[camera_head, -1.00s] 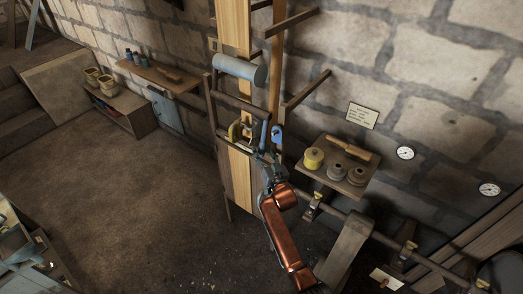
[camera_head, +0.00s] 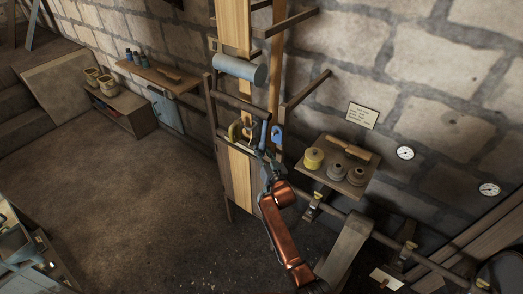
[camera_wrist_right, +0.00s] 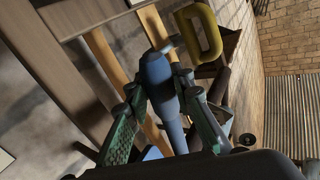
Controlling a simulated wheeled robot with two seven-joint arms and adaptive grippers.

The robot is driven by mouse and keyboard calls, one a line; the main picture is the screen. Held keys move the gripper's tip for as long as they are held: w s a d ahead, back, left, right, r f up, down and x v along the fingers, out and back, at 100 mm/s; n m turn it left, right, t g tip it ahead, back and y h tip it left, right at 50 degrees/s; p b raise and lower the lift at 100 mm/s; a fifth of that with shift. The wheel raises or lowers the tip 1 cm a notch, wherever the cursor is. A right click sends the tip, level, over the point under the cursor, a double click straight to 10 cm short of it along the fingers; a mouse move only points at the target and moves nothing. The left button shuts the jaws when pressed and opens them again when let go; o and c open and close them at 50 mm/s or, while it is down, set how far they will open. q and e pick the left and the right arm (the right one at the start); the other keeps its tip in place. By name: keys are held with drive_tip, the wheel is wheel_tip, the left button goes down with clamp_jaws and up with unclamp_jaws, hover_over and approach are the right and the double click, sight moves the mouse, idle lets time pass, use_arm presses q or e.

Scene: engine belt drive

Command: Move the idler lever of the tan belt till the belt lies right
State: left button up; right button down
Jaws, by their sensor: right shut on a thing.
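The tan belt (camera_head: 234,28) runs upright as a wide strip, and its lower part (camera_head: 240,178) shows below the frame bars. A grey-blue roller (camera_head: 236,68) crosses in front of it; the belt sits toward the roller's left end. A blue lever handle (camera_head: 264,134) stands beside the belt's right edge. My right gripper (camera_head: 262,155) is at this handle. In the right wrist view the green-padded fingers (camera_wrist_right: 165,105) are shut on the blue handle (camera_wrist_right: 157,75). The lever's pivot is hidden. My left gripper is out of view.
A yellow loop handle (camera_head: 233,131) is left of the lever; it also shows in the wrist view (camera_wrist_right: 207,35). A second blue piece (camera_head: 277,134) is close on the right. A shelf (camera_head: 318,176) with spools stands further right. Dark frame bars (camera_head: 305,90) jut out above.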

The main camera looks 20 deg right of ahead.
idle(0.4)
drive_tip(key=s+a+m+p, duration=0.1)
drive_tip(key=p, duration=0.2)
drive_tip(key=s+a+r+m+g+p, duration=0.1)
drive_tip(key=p, duration=0.2)
drive_tip(key=shift+a+p, duration=0.3)
drive_tip(key=shift+p, duration=0.05)
drive_tip(key=c, duration=1.7)
unclamp_jaws()
drive_tip(key=shift+o, duration=0.2)
drive_tip(key=shift+s, duration=0.1)
